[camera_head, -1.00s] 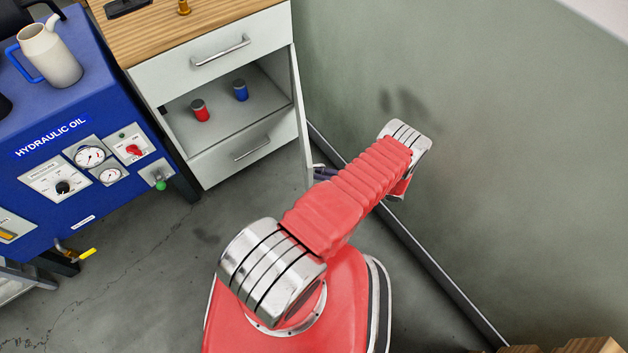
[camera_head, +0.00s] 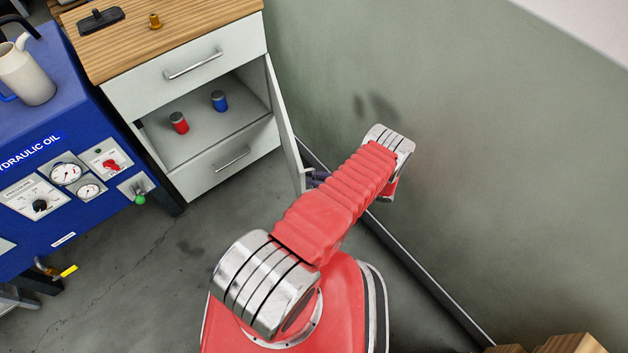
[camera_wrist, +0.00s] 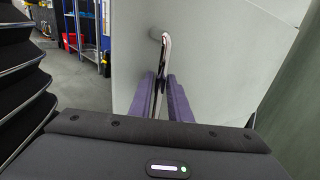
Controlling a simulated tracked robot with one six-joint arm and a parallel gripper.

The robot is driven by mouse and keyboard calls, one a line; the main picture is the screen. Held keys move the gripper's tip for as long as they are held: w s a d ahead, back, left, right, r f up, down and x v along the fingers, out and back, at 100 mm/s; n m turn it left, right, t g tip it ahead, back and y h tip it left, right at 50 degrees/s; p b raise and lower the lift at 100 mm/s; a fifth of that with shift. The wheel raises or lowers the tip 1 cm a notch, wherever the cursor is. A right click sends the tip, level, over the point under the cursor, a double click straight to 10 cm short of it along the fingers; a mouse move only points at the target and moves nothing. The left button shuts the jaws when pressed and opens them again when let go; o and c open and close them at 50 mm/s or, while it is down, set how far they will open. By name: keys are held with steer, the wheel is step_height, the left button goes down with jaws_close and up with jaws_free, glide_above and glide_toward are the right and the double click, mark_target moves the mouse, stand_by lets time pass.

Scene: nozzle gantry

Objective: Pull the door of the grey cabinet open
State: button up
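The grey cabinet (camera_head: 240,42) stands at upper centre in the head view under a wooden top. Its door (camera_head: 284,125) is swung out on the right side, seen nearly edge-on, and the middle compartment is open to view. In the wrist view the door's face (camera_wrist: 225,60) fills the middle and right. Its metal bar handle (camera_wrist: 165,50) runs between the two purple fingers of my gripper (camera_wrist: 161,80), which are closed on it. In the head view my gripper (camera_head: 318,178) shows only partly beside the door's lower end, largely hidden by my arm.
A red can (camera_head: 179,123) and a blue can (camera_head: 220,101) stand inside the cabinet. A blue hydraulic oil unit (camera_head: 75,215) is at left. A green-grey wall (camera_head: 480,170) runs close along the right of my arm. Floor between unit and my base is clear.

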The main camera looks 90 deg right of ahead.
steer(key=o, duration=0.3)
steer(key=shift+r, duration=0.15)
